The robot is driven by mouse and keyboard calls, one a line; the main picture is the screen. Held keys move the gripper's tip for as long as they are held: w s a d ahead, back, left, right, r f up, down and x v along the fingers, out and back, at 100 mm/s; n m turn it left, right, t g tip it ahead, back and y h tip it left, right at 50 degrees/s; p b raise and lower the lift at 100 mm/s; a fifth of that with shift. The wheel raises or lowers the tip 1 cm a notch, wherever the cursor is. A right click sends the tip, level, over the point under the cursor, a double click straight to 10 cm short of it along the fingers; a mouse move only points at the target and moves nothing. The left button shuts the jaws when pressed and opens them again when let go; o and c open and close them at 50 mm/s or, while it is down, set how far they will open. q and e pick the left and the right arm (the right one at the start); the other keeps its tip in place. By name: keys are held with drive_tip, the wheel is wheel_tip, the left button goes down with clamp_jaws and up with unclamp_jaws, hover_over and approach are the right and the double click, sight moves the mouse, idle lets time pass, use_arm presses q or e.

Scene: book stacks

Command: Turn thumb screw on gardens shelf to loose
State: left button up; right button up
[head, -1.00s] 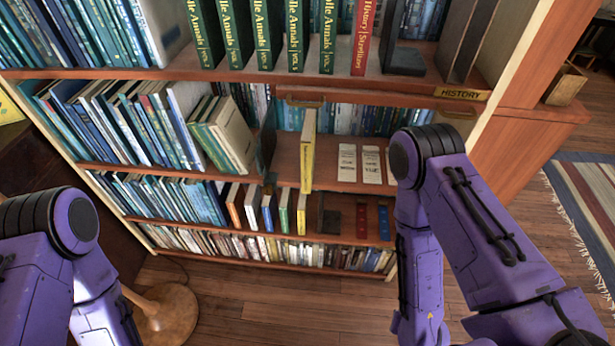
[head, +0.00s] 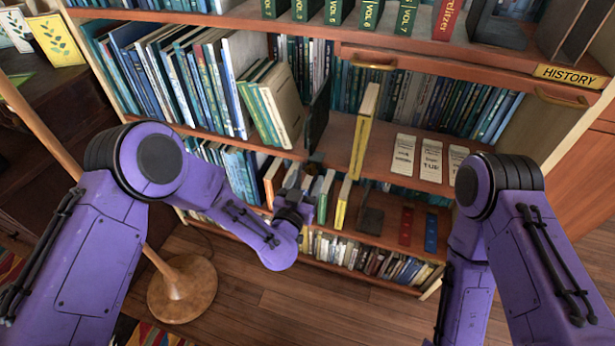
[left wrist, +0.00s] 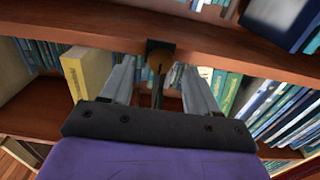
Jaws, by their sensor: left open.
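The thumb screw (left wrist: 158,62) is a round brass-coloured knob on a small dark plate at the shelf's front edge in the left wrist view. My left gripper (left wrist: 158,78) is open, its two grey fingers pointing at the knob from either side. I cannot tell whether they touch it. In the head view my left gripper (head: 308,188) is small and partly hidden by its wrist, just in front of the middle shelf edge. A small dark piece (head: 315,160) shows there below the black bookend (head: 317,112). My right gripper is out of view.
A yellow book (head: 362,130) stands on the middle shelf beside leaning books (head: 270,105). White labelled cards (head: 431,160) lie to its right. A HISTORY sign (head: 568,76) is on the upper shelf edge. A round wooden stand base (head: 182,290) is on the floor at left.

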use_arm(q)
drive_tip(key=shift+x, duration=1.1)
drive_tip(key=shift+a, duration=0.1)
drive_tip(key=c, duration=1)
